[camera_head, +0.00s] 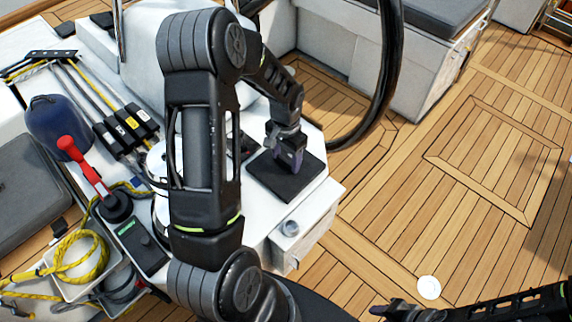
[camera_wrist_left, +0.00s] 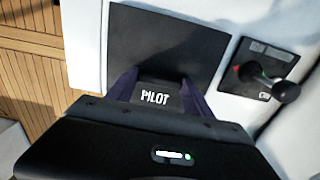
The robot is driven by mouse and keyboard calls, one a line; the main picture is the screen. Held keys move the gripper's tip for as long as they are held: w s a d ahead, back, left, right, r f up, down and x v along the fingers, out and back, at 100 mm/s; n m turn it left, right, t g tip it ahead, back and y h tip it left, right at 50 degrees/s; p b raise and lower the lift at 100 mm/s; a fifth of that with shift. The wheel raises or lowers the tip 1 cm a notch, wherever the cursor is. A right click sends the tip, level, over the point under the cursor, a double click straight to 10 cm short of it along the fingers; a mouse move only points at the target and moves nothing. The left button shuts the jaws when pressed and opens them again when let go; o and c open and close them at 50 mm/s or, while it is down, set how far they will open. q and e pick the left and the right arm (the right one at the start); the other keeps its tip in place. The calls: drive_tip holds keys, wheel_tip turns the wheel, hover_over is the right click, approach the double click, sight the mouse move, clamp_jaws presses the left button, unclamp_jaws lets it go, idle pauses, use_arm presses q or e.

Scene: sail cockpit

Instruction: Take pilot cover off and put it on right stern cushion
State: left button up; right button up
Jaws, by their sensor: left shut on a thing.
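The pilot cover (camera_head: 272,180) is a dark square panel on the white console. In the left wrist view the cover (camera_wrist_left: 165,45) shows a grip part marked PILOT. My left gripper (camera_head: 290,155) points down at it and is shut on that part, with a finger on each side of the label in the left wrist view (camera_wrist_left: 155,92). The cover appears to lie flat against the console. My right gripper (camera_head: 385,310) is low at the bottom edge, over the deck; its jaw state is unclear. Grey cushions show at the top right (camera_head: 440,10) and left (camera_head: 35,195); I cannot tell which is the right stern one.
A black steering wheel rim (camera_head: 385,75) stands just behind and right of the console. A red-handled lever (camera_head: 85,165), a blue bag (camera_head: 55,125) and yellow rope (camera_head: 80,255) are at left. A lever with a dark knob (camera_wrist_left: 285,90) is beside the cover. The wooden deck at right is mostly clear.

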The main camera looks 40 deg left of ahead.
sight(286, 160)
use_arm(q)
drive_tip(key=shift+c, duration=0.5)
drive_tip(key=shift+r, duration=0.3)
wheel_tip(286, 160, up, 9)
drive_tip(key=b, duration=0.1)
drive_tip(key=shift+r, duration=0.2)
